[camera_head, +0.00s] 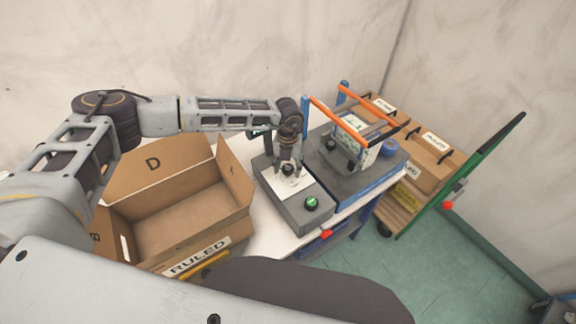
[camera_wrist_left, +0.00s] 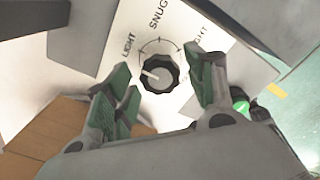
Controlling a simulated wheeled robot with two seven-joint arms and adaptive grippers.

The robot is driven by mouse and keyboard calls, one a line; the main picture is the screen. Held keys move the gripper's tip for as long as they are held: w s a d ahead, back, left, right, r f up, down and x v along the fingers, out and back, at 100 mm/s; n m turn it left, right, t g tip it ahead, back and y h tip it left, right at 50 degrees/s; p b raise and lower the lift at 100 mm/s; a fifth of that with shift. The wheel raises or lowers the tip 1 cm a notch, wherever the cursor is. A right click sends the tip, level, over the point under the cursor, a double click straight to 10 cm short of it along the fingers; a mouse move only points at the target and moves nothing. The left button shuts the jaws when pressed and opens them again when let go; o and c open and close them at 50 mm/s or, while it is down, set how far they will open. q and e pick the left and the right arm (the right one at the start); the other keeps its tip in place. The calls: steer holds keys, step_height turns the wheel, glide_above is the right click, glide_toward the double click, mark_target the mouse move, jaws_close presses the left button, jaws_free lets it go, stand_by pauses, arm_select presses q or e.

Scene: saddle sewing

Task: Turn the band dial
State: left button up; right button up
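The band dial is a black scalloped knob (camera_wrist_left: 159,74) on a white plate marked LIGHT, SNUG and a third label partly hidden, ending in GHT. Its white pointer line points left, toward the LIGHT side. In the head view the dial (camera_head: 288,170) sits on a grey box (camera_head: 296,209), partly hidden by my gripper. My left gripper (camera_wrist_left: 164,82) is open just above the dial, with green-padded fingers on either side and visible gaps to the knob. It reaches down from above in the head view (camera_head: 289,160). My right gripper is not in view.
A green button (camera_head: 311,203) sits at the front of the grey box. An open cardboard box (camera_head: 180,205) marked RULED stands left. A machine with orange bars (camera_head: 340,122) and a blue roll (camera_head: 389,147) stand right. A cart with boxes (camera_head: 433,144) is farther right, beside open floor.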

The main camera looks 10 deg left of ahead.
arm_select(q)
steer(key=c, duration=0.8)
steer(key=shift+o, duration=0.2)
